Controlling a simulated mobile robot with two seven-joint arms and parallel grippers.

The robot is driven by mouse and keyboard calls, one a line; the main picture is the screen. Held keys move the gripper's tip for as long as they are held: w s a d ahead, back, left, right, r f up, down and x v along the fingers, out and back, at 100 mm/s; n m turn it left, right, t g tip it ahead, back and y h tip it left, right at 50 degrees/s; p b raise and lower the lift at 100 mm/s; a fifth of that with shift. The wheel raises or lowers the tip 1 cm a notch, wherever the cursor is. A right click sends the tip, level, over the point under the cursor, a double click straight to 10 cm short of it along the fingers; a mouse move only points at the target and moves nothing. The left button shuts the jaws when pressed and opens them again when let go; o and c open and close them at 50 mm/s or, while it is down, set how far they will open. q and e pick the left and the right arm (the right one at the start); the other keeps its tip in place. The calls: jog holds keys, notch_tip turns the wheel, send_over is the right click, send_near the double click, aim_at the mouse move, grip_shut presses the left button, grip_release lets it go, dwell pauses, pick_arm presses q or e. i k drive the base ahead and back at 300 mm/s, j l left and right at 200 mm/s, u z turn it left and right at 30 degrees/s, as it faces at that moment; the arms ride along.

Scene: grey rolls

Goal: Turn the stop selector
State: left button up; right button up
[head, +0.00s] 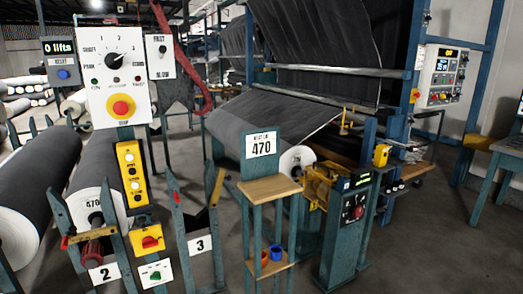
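A white control panel (106,80) stands upright at the upper left. On it is a black rotary selector knob (117,61) with printed positions around it, including 1, 2 and 3. The knob's white mark appears to point right, though the labels are small. Below the knob is a row of small buttons or lamps, then a red mushroom button (121,107) on a yellow plate. Neither of my grippers is in view.
Below the panel are a yellow button box (131,173) and grey rolls (92,190) in numbered stands. A wooden-topped stand (269,188) with a 470 sign is at the centre front. A large fabric machine (330,60) fills the back. Some floor at the right is clear.

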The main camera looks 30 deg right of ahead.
aim_at(113, 61)
jog(key=i+j, duration=0.1)
jog(key=j, duration=0.3)
jog(key=i+j, duration=0.15)
jog(key=j, duration=0.25)
jog(key=i+j, duration=0.1)
jog(key=j, duration=0.35)
jog(key=i+j, duration=0.15)
jog(key=j, duration=0.25)
jog(key=i+j, duration=0.1)
jog(key=j, duration=0.3)
jog(key=i+j, duration=0.1)
jog(key=j, duration=0.3)
